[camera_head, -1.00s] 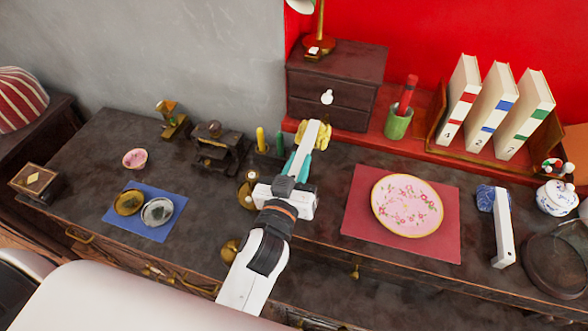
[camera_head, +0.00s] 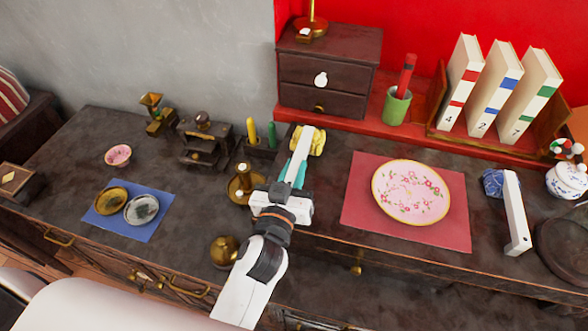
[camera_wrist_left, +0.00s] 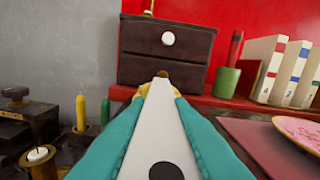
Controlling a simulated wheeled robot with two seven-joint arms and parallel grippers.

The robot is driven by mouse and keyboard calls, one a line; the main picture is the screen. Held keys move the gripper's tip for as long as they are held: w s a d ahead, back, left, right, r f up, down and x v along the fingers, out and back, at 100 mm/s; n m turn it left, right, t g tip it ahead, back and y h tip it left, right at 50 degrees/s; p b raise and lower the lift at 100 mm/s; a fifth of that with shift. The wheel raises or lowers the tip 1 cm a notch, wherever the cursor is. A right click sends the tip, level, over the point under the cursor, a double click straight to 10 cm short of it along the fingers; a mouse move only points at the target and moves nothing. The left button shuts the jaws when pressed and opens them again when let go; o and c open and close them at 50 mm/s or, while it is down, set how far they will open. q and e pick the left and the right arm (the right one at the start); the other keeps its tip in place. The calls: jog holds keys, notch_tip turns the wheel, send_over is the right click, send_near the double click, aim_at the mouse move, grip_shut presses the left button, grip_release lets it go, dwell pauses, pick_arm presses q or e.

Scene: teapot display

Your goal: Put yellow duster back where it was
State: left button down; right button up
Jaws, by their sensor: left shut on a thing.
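The yellow duster (camera_head: 316,141) has a yellow head and a long white handle. Its head is at the far end, in front of the small drawer cabinet and right of the candles. My left gripper (camera_head: 297,173) is shut on the white handle, its teal fingers on either side. In the left wrist view the white handle (camera_wrist_left: 160,122) fills the middle between the fingers and hides most of the yellow head (camera_wrist_left: 143,89). I cannot tell whether the head touches the table. My right gripper is not in view.
The dark drawer cabinet (camera_head: 335,72) stands behind the duster. A yellow candle (camera_head: 252,131) and a brass candle holder (camera_head: 243,184) are to its left. A pink plate (camera_head: 411,191) on a red mat (camera_head: 356,205) is to its right. A blue duster (camera_head: 514,212) lies further right.

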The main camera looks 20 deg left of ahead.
pick_arm(q)
jog(key=shift+f+b, duration=0.4)
jog(key=shift+f, duration=0.1)
dwell(0.3)
jog(key=c, duration=1.2)
grip_release()
